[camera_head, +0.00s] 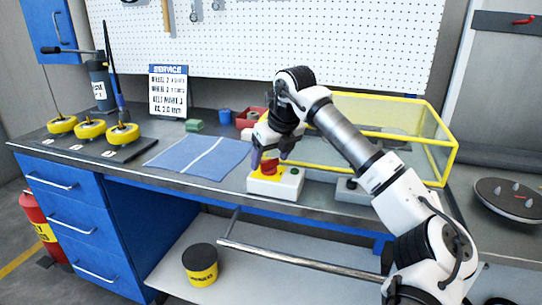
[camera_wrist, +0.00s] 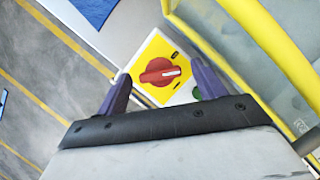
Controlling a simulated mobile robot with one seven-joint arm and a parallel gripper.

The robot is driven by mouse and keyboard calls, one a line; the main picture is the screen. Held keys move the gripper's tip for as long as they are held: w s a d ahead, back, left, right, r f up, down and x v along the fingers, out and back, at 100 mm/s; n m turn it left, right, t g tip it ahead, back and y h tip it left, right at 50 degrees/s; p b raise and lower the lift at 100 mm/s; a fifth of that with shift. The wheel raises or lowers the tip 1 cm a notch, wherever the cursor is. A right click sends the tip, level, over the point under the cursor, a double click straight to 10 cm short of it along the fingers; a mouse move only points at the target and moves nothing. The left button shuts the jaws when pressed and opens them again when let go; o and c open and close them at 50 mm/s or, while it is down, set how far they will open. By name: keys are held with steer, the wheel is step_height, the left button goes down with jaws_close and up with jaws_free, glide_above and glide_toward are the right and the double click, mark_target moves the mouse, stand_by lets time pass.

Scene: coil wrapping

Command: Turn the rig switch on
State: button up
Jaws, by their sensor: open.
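The rig switch is a red rotary knob (camera_wrist: 158,72) on a yellow plate on a white box (camera_head: 276,186). The box stands near the bench's front edge, and the knob shows partly in the head view (camera_head: 269,166). In the wrist view the knob's white mark points right, and small dark labels sit on the plate, too small to read. A green button (camera_wrist: 196,93) is beside the plate, partly behind a finger. My gripper (camera_head: 269,157) is open above the box. In the wrist view its purple fingers stand either side of the knob; contact is not visible.
A yellow-framed clear guard (camera_head: 441,158) stands just behind and right of the switch box. A blue mat (camera_head: 188,163) lies left of it. Yellow rollers (camera_head: 90,130) stand at the far left. A red bin (camera_head: 243,121) is behind my gripper.

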steer(key=shift+f, duration=0.1)
steer(key=c, duration=1)
